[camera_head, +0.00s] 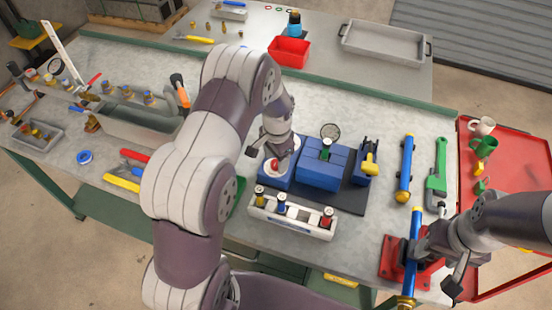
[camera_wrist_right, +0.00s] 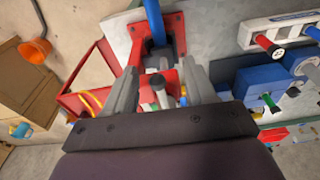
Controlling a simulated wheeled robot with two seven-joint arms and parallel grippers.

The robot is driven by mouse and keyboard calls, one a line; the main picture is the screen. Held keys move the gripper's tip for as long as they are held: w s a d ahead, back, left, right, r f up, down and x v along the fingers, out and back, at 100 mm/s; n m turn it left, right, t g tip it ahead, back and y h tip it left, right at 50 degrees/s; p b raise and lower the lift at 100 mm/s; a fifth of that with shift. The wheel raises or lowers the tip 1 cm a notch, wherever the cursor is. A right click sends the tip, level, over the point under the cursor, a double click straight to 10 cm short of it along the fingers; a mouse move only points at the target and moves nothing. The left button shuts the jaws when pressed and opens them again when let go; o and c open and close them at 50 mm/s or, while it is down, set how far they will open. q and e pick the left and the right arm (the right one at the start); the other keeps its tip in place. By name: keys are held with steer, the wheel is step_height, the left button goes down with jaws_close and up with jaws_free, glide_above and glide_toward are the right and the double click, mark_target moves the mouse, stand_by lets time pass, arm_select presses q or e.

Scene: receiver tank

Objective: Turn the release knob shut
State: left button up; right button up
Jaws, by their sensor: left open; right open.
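A blue block-shaped unit (camera_head: 320,166) sits on a dark mat on the workbench. It has a round gauge (camera_head: 329,131) and a green knob (camera_head: 326,147) on top. A red knob (camera_head: 274,165) sits on a pale round base on the blue part to its left. Which knob is the release knob is not marked. My left gripper (camera_head: 272,151) is open just above the red knob, with its fingers pointing down. Contact cannot be told. My right gripper (camera_head: 432,262) is open beside a blue pipe (camera_head: 412,240) in a red vise (camera_head: 393,262). It also shows in the right wrist view (camera_wrist_right: 160,92).
A white rack (camera_head: 292,216) with coloured-handled plugs stands in front of the blue unit. A red cart (camera_head: 510,160) with mugs stands beside the bench.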

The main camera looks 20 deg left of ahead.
step_height(320, 180, down, 2)
steer(key=shift+b, duration=0.9)
arm_select(q)
step_height(320, 180, up, 12)
steer(key=shift+d, duration=0.2)
steer(key=shift+s, duration=0.1)
